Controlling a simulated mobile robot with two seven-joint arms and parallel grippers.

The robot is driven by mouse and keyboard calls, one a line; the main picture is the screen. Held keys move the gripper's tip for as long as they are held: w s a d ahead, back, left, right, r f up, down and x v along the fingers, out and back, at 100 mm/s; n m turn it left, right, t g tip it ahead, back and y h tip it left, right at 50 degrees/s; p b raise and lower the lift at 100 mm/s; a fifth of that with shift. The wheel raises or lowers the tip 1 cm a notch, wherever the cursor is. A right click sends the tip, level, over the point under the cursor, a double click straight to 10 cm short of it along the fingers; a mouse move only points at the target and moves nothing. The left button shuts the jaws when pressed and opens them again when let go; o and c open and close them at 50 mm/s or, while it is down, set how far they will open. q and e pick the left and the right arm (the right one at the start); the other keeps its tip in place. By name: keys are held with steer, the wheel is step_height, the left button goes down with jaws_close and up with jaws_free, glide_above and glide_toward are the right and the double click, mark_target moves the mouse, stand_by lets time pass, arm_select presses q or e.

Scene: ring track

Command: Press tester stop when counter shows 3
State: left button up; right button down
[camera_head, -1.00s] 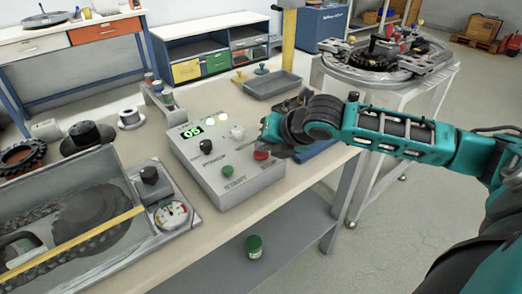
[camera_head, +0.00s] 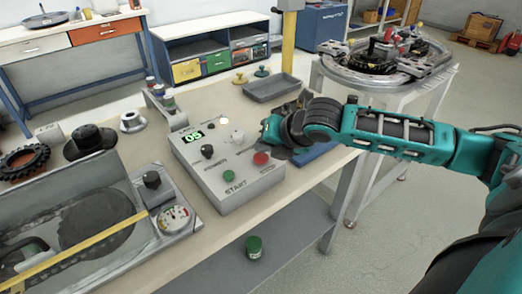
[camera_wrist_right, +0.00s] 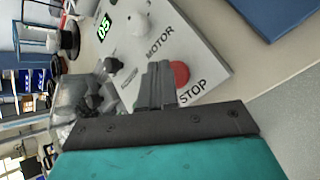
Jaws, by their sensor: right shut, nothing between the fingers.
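The tester (camera_head: 245,192) is a grey box on the bench with a sloped panel. Its green counter (camera_head: 193,137) appears to read 05; it also shows in the right wrist view (camera_wrist_right: 104,27). The red STOP button (camera_head: 261,158) is at the panel's right side, the green START button (camera_head: 228,176) at its front. My right gripper (camera_head: 268,132) is over the panel's right edge. In the right wrist view its shut, empty fingers (camera_wrist_right: 158,82) overlap the edge of the STOP button (camera_wrist_right: 180,73); I cannot tell whether they touch it. My left gripper is not in view.
Black knobs (camera_head: 207,151) and a pale knob (camera_head: 237,137) stand up from the panel. A glass-covered case (camera_head: 85,215) is on the left, a grey tray (camera_head: 272,87) behind. A blue mat (camera_head: 318,152) lies under my right arm. A round ring track (camera_head: 350,65) stands beyond.

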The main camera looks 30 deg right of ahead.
mark_target(264, 157)
steer(key=shift+r, duration=0.2)
step_height(264, 157, up, 3)
steer(key=p, duration=0.4)
steer(key=shift+r, duration=1.05)
